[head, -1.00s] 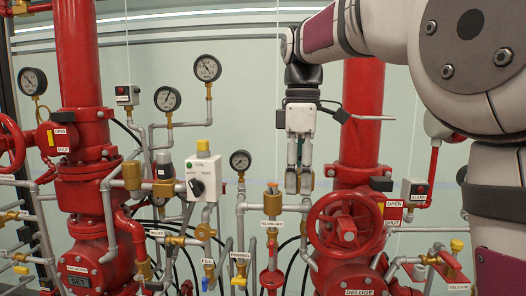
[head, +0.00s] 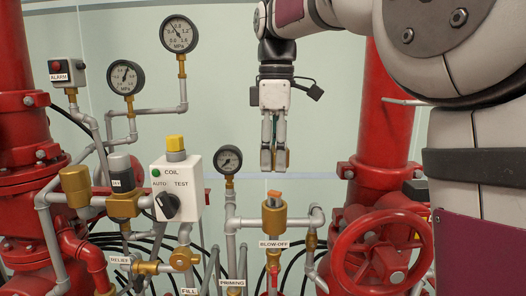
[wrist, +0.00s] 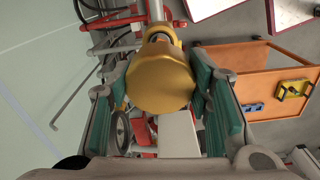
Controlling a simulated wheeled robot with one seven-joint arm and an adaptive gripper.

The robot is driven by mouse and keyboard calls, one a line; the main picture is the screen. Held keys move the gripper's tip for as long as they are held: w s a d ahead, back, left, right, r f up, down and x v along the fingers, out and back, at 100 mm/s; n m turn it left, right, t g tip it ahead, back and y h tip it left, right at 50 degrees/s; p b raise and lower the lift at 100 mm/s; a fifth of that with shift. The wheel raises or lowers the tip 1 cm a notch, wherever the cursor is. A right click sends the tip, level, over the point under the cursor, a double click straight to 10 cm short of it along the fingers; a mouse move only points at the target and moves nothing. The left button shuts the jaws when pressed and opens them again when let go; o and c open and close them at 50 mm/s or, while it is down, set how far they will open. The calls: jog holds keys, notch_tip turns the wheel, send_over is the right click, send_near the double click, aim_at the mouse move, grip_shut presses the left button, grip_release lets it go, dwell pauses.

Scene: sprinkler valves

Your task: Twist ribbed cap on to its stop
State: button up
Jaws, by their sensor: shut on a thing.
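My gripper (head: 274,160) points straight down in the head view, its fingers close together around a small brass piece. In the wrist view a rounded gold-brass cap (wrist: 160,76) sits between the green finger pads, touching or nearly touching both. I take it as the cap of the task; its ribs cannot be made out. In the head view the gripper shows above the brass BLOW-OFF fitting (head: 274,217), which has an orange top (head: 275,196). A gap of wall shows between the fingertips and that top.
A red handwheel (head: 385,250) stands right of the fitting. A small gauge (head: 228,160) and the COIL switch box (head: 179,187) stand to the left. Grey pipes run around the fitting. Bare wall lies behind the gripper.

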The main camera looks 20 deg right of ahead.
aim_at(275, 192)
jog(key=shift+d, duration=0.1)
jog(key=shift+f, duration=3.5)
jog(key=shift+f+p, duration=0.45)
jog(key=shift+p, duration=0.1)
jog(key=shift+s+m+p, duration=0.15)
jog(key=shift+m+p, duration=0.35)
jog(key=shift+m, duration=1.1)
jog(key=shift+m+p, duration=0.55)
jog(key=shift+m, duration=1.05)
